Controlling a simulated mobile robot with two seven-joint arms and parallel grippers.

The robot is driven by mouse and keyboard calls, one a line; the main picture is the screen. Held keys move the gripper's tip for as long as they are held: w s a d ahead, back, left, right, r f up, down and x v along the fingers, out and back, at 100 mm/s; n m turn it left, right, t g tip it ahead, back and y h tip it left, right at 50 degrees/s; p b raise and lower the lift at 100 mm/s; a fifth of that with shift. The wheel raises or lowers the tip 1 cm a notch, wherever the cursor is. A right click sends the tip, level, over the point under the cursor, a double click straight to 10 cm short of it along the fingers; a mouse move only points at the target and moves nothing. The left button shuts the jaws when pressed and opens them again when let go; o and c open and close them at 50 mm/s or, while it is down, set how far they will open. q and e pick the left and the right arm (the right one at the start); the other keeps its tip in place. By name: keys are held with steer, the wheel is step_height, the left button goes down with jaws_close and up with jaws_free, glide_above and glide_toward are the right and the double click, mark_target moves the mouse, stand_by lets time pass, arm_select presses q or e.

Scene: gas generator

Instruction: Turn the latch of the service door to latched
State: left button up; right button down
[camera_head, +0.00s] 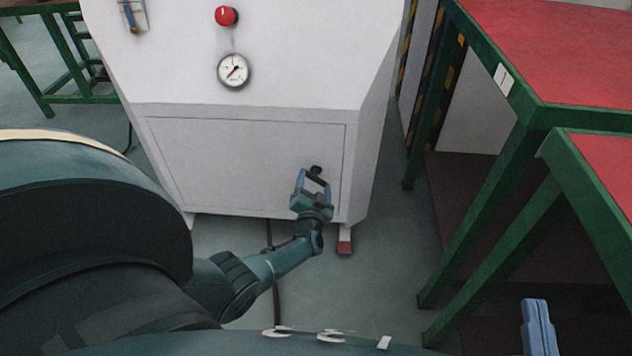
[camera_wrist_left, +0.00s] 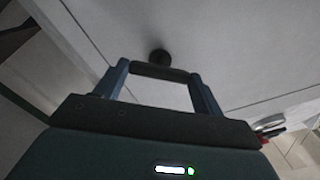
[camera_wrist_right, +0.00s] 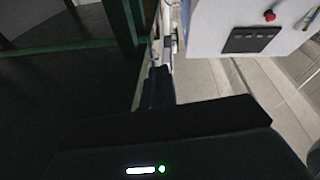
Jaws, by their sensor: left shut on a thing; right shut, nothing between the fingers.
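The service door (camera_head: 235,165) is the flat white panel low on the front of the white generator, and it looks closed. Its latch (camera_head: 317,171) is a small dark handle near the panel's right edge. In the left wrist view the latch (camera_wrist_left: 160,58) shows a round dark hub with a dark bar in front of it. My left gripper (camera_head: 314,182) is shut on the latch, with the bar spanning between its two blue fingers. My right gripper (camera_head: 538,326) is shut and empty at the lower right, far from the door. Its fingers show together in the right wrist view (camera_wrist_right: 158,88).
A red knob (camera_head: 227,16) and a pressure gauge (camera_head: 234,70) sit on the generator above the door. Green-framed tables with red tops (camera_head: 570,50) stand at the right, close to my right gripper. Grey floor (camera_head: 385,270) is clear between them and the generator.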

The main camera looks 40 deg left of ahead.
arm_select(q)
steer(key=m, duration=0.2)
steer(key=shift+m+p, duration=0.3)
steer(key=shift+m, duration=0.1)
steer(key=m, duration=0.3)
steer(key=shift+m, duration=0.3)
steer(key=shift+m+p, duration=0.3)
steer(key=shift+m, duration=1.7)
arm_select(e)
steer(key=shift+d+f+h, duration=0.15)
steer(key=shift+f+h, duration=0.05)
steer(key=shift+h, duration=0.1)
arm_select(q)
steer(key=o, duration=1.4)
arm_select(e)
steer(key=shift+r, duration=0.1)
